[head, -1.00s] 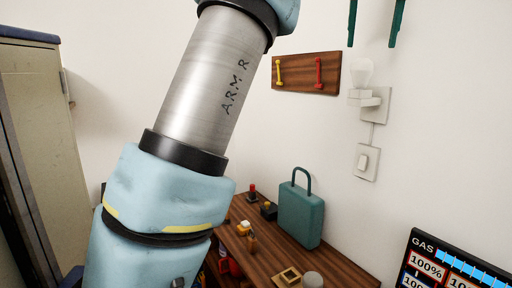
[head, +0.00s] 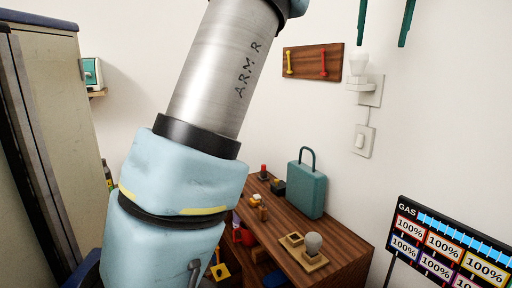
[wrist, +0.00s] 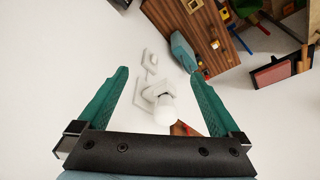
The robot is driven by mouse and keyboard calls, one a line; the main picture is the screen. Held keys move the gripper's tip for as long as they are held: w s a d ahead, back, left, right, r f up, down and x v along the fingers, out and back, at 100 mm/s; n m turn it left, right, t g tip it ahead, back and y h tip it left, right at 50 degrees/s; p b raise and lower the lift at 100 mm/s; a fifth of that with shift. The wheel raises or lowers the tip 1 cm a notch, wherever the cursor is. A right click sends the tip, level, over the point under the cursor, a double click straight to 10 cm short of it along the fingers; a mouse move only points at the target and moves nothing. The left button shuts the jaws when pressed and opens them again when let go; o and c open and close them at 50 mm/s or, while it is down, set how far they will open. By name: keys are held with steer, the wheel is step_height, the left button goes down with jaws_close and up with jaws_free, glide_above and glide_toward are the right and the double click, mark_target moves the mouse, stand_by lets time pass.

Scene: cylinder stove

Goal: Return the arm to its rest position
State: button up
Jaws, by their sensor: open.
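My arm (head: 205,110), light blue and silver with "ARM R" written on it, rises through the head view and leaves it at the top. My gripper's green fingertips (head: 384,24) hang at the top right of the head view, near the wall. In the wrist view my gripper (wrist: 160,88) has its two green fingers wide apart with nothing held between them. A white wall lamp with a bulb (wrist: 165,110) shows between the fingers, apart from them as far as I can tell.
A wooden table (head: 335,245) holds a teal case (head: 306,189), a bulb on a wooden base (head: 313,244) and small blocks. A wooden rack (head: 312,60) hangs on the wall above. A gas panel (head: 455,245) stands at the lower right, a tall cabinet (head: 60,120) at the left.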

steer(key=w+a+f+g, duration=0.1)
steer(key=w+a+f, duration=0.2)
steer(key=a+f, duration=0.7)
steer(key=w+a+f, duration=0.2)
steer(key=a+f, duration=0.6)
steer(key=f, duration=0.5)
steer(key=s+a+f+n, duration=0.2)
steer(key=s+a+f, duration=1.3)
steer(key=a+f, duration=0.2)
steer(key=shift+s+f+g+y+b, duration=0.25)
steer(key=shift+f+g+y+b, duration=0.05)
steer(key=shift+f, duration=0.1)
